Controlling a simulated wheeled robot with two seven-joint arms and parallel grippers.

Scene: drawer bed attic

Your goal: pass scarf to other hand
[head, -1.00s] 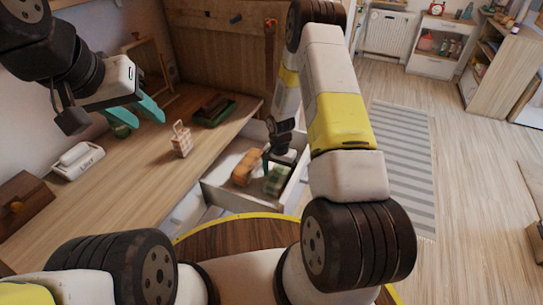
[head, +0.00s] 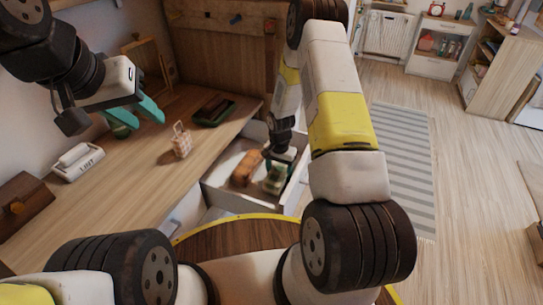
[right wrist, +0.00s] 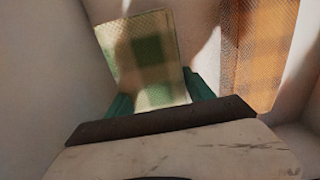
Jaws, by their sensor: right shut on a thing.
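A green checked folded scarf (head: 275,181) is in the open white drawer (head: 221,193), at the right of an orange checked cloth (head: 246,168). My right gripper (head: 279,164) reaches down into the drawer and is shut on the green scarf. In the right wrist view the green scarf (right wrist: 148,62) stands up between the teal fingers, and the orange checked cloth (right wrist: 257,50) is apart at the right. My left gripper (head: 146,120) is open and empty above the desk, its two teal fingers apart.
The drawer walls stand close around my right gripper.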

